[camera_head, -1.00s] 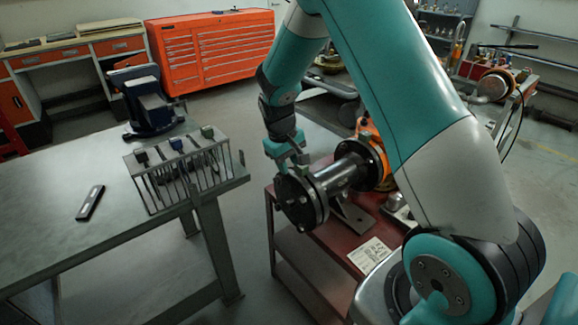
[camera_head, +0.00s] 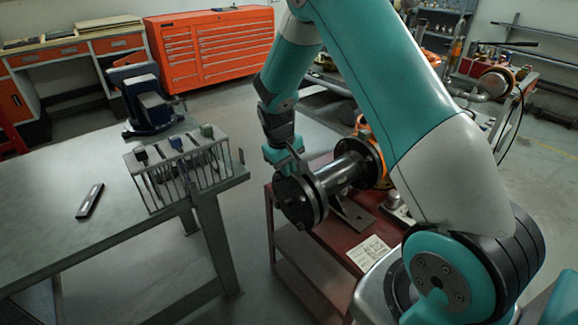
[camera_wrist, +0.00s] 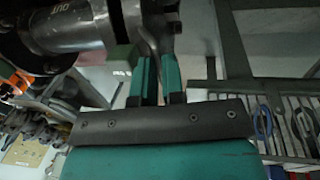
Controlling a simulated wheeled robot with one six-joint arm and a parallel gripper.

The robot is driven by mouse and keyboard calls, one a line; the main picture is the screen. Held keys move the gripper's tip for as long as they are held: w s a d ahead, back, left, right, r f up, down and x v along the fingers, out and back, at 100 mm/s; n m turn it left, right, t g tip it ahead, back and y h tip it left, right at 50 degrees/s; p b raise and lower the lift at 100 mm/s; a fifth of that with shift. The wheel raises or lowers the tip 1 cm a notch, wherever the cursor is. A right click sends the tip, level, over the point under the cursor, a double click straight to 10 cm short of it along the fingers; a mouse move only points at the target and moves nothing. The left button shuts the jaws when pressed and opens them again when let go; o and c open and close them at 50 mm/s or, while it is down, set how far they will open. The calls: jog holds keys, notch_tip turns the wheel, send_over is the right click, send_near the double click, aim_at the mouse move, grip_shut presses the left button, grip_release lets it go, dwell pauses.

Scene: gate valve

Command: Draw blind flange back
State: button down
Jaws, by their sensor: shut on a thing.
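The blind flange (camera_head: 292,204) is a dark round disc at the near left end of a grey metal pipe (camera_head: 342,174), held over a red cart. It stands upright and close to the pipe's own end flange (camera_head: 319,194); I cannot tell whether a gap lies between them. The pipe there (camera_wrist: 85,28) carries the letters OUT. The flange's lower part is hidden in that view.
The red cart (camera_head: 290,244) carries a pale label sheet (camera_head: 369,252). To the left, a grey table (camera_head: 45,225) holds a tool rack (camera_head: 185,165), a blue vise (camera_head: 150,100) and a small dark bar (camera_head: 90,201). Open floor lies between table and cart.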

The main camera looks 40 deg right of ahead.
jog(key=c, duration=1.2)
grip_release()
jog(key=shift+a, duration=0.3)
jog(key=shift+c, duration=0.2)
jog(key=a+r+b, duration=0.1)
jog(key=a+r, duration=0.2)
jog(key=r, duration=1.4)
jog(key=shift+b, duration=0.35)
jog(key=shift+a+r, duration=0.1)
